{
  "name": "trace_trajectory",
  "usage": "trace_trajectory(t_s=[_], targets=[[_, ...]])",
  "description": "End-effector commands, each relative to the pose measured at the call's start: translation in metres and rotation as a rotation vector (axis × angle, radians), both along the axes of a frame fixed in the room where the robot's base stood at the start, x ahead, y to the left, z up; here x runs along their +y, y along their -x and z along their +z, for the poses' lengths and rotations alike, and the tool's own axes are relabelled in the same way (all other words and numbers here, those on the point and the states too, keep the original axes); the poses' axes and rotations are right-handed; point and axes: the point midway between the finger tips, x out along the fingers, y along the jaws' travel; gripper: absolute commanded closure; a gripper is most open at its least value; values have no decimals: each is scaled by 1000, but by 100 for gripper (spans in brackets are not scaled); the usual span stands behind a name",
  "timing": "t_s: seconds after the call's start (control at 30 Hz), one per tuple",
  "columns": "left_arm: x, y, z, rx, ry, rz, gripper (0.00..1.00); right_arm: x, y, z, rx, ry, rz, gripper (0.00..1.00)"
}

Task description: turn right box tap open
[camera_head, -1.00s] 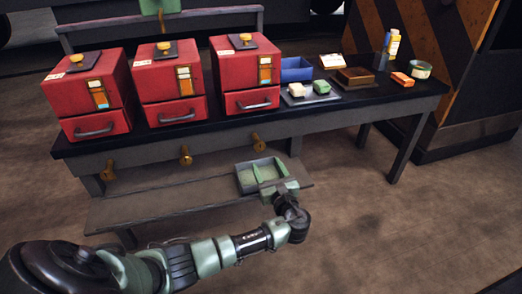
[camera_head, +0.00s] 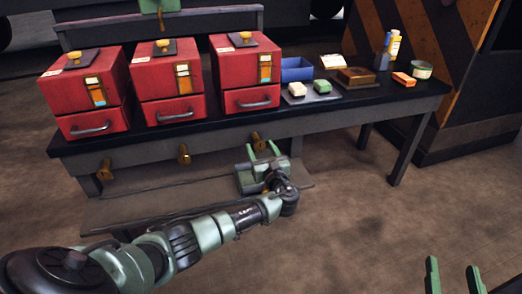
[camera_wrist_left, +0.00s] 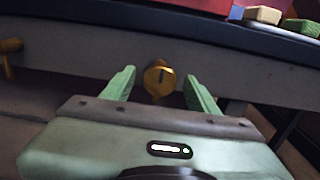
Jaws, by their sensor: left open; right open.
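The right box (camera_head: 243,68) is red with a gauge on its front and a drawer below, and stands on the black-topped bench. Its brass tap (camera_head: 257,142) sticks out of the bench's front rail below the box. The tap also shows in the left wrist view (camera_wrist_left: 158,80), lying between and beyond the fingers. My left gripper (camera_head: 262,150) is open, with its green fingers pointing at the tap; I cannot tell whether they touch it. In the left wrist view the left gripper (camera_wrist_left: 160,88) is open. My right gripper (camera_head: 453,278) is open and empty at the lower right, far from the bench.
The middle tap (camera_head: 184,154) and left tap (camera_head: 106,170) are on the same rail. A low shelf (camera_head: 150,205) runs beneath. Blocks, a blue bin (camera_head: 296,69) and bottles stand on the bench's right part. Floor at right is clear.

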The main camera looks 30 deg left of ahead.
Motion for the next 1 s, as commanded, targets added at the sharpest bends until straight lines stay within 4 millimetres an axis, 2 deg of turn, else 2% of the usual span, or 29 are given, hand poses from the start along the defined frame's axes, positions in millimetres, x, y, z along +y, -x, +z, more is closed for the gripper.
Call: trace_trajectory(t_s=[0.2, 0.27, 0.4, 0.43, 0.77, 1.0], targets=[[0, 0, 0, 0, 0, 0, 41, 0, 0, 1, -3, -1, 0, 45], [0, 0, 0, -1, 1, 0, 55, 0, 0, 1, -2, 0, 0, 45], [0, 0, 0, -1, 1, 0, 94, 0, 0, 1, -2, 0, 0, 45], [0, 0, 0, 0, 0, 0, 100, 0, 0, 1, -2, 0, 0, 45], [0, 0, 0, -36, 31, 0, 100, 0, 0, 1, -5, -1, 0, 45], [0, 0, -1, -145, 127, 0, 100, 1, 0, 4, -22, -6, 1, 45]])
